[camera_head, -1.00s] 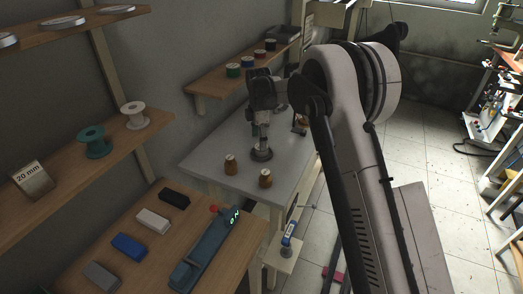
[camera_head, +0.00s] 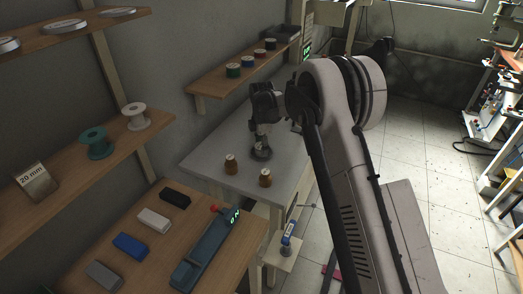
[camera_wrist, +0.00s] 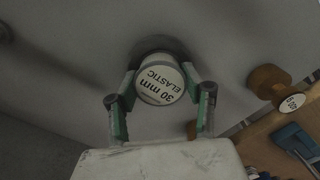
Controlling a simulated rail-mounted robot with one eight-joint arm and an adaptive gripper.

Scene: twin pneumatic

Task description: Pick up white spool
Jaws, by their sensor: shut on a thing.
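My gripper (camera_wrist: 159,84) is shut on a round spool with a white label (camera_wrist: 160,84) reading "30 mm ELASTIC". The green fingertips press on its two sides. A dark round patch or disc (camera_wrist: 168,46) shows behind it; I cannot tell whether the spool touches it. In the head view my gripper (camera_head: 261,143) points down over the grey table (camera_head: 210,152), and the spool is small and mostly hidden. Another white spool (camera_head: 135,116) stands on the wooden shelf at left, out of my gripper.
Two brown spools (camera_head: 231,165) (camera_head: 265,178) stand near the table's front edge. A teal spool (camera_head: 96,143) is on the left shelf. Several coloured spools (camera_head: 250,62) line the rear shelf. A blue device (camera_head: 208,250) and blocks (camera_head: 130,245) lie on the front bench.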

